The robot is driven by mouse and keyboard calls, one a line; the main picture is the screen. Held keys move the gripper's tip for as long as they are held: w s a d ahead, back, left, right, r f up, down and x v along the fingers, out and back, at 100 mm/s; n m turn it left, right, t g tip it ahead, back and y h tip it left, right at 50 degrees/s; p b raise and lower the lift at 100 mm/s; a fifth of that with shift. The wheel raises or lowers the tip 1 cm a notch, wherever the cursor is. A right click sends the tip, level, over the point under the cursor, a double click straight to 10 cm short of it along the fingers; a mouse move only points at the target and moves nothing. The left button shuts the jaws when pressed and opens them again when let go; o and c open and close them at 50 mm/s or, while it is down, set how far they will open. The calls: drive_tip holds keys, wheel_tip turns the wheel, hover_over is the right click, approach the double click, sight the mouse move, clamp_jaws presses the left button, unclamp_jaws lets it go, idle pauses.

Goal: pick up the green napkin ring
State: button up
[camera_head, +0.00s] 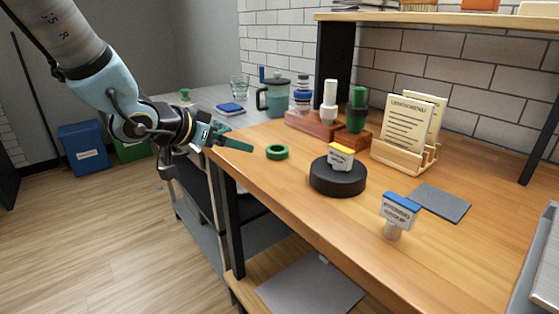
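The green napkin ring (277,152) lies flat on the wooden table (300,206), near its left end. My gripper (244,145) reaches in from the left over the table's left edge. Its fingers point right, toward the ring, and stop a short gap away from it. One dark green finger shows clearly; the other is hidden or overlaps it, so I cannot tell how far apart they are. Nothing shows in the gripper.
A black round stand (338,180) with a yellow-topped sign is right of the ring. A blue-topped sign (400,207) stands nearer the front. Behind are a wooden block with bottles (329,102), a menu holder (405,156) and a teal jug (274,99). A grey mat (441,203) lies right.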

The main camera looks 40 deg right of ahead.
sight(282, 150)
drive_tip(key=shift+m+g+h, duration=0.4)
drive_tip(key=shift+m+g, duration=0.2)
drive_tip(key=shift+g, duration=0.1)
drive_tip(key=s+d, duration=0.3)
drive_tip(key=shift+d, duration=0.1)
drive_tip(key=b+x, duration=0.1)
drive_tip(key=x, duration=0.2)
drive_tip(key=shift+w+d+f, duration=0.1)
drive_tip(key=shift+d, duration=0.25)
drive_tip(key=shift+x, duration=3)
drive_tip(key=shift+w+a+f, duration=0.1)
drive_tip(key=shift+w, duration=0.05)
drive_tip(key=c, duration=1.3)
